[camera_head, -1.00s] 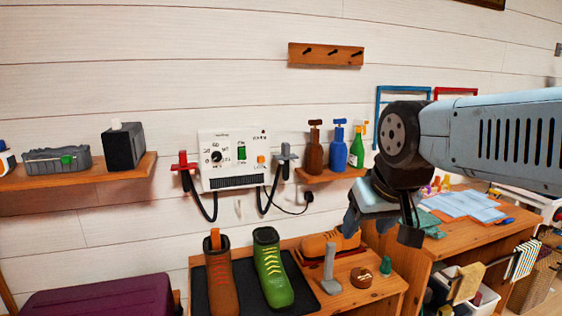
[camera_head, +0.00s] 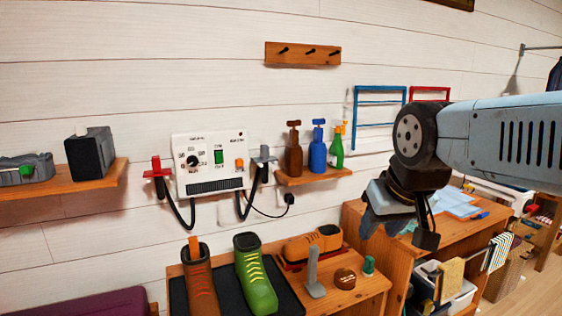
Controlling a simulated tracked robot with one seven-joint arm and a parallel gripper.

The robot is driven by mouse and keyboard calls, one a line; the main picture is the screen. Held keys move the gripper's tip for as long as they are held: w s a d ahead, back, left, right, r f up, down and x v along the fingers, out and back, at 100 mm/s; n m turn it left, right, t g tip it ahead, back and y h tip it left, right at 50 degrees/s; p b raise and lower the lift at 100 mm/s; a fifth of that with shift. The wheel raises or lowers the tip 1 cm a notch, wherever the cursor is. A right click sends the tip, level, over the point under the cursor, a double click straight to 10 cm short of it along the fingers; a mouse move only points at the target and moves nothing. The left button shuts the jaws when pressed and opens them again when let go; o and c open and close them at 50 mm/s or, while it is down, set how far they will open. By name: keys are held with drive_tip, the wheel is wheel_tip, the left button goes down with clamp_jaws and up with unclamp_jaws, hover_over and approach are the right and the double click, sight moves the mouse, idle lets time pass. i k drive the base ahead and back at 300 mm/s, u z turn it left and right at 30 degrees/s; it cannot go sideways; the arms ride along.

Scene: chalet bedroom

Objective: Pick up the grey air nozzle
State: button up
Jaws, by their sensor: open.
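The grey air nozzle (camera_head: 264,158) hangs at the right side of a white control box (camera_head: 209,164) on the wall, with a black hose looping below it. A similar red nozzle (camera_head: 157,170) hangs at the box's left side. My gripper (camera_head: 372,230) is open and empty, pointing down at the right of the view. It is to the right of the grey nozzle and lower in the picture, apart from it. Its fingers are seen partly from the side.
A small shelf with brown, blue and green spray bottles (camera_head: 318,150) lies between nozzle and gripper in the picture. Below, a bench (camera_head: 360,299) holds a brown boot (camera_head: 200,281), a green boot (camera_head: 256,275) and an orange shoe (camera_head: 313,243). A desk (camera_head: 448,243) stands right.

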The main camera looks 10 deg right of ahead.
sight(265, 158)
drive_tip(key=z, duration=0.45)
drive_tip(key=i, duration=0.15)
drive_tip(key=z, duration=2.8)
drive_tip(key=i, duration=0.4)
drive_tip(key=u, duration=3.9)
drive_tip(key=i, duration=0.65)
drive_tip(key=z, duration=0.05)
